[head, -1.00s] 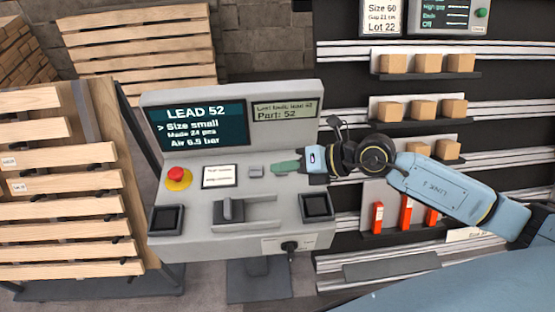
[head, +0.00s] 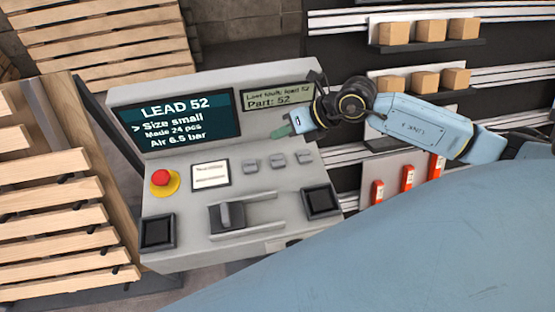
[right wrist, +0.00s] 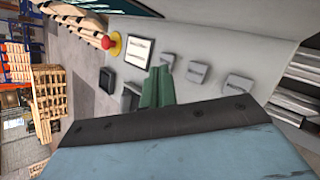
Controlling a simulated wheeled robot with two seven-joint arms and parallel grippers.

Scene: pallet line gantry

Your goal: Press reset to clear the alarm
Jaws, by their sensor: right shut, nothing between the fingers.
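The grey control console (head: 240,225) stands in the middle of the head view. Its main screen (head: 190,122) reads LEAD 52, Size small, Made 24 pcs, Air 6.5 bar. A smaller display (head: 277,97) reads Part: 52. A row of three small grey buttons (head: 278,160) sits right of a white label (head: 210,175); I cannot read which is reset. My right gripper (head: 283,131), with green fingertips, is shut and empty, held above the button row near the screen's lower right corner. In the right wrist view the buttons (right wrist: 197,72) lie beyond the green fingers (right wrist: 157,88).
A red emergency stop (head: 161,178) on a yellow base is at the console's left. Wooden slats (head: 60,215) stand close on the left. Shelves with boxes (head: 426,82) are on the right.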

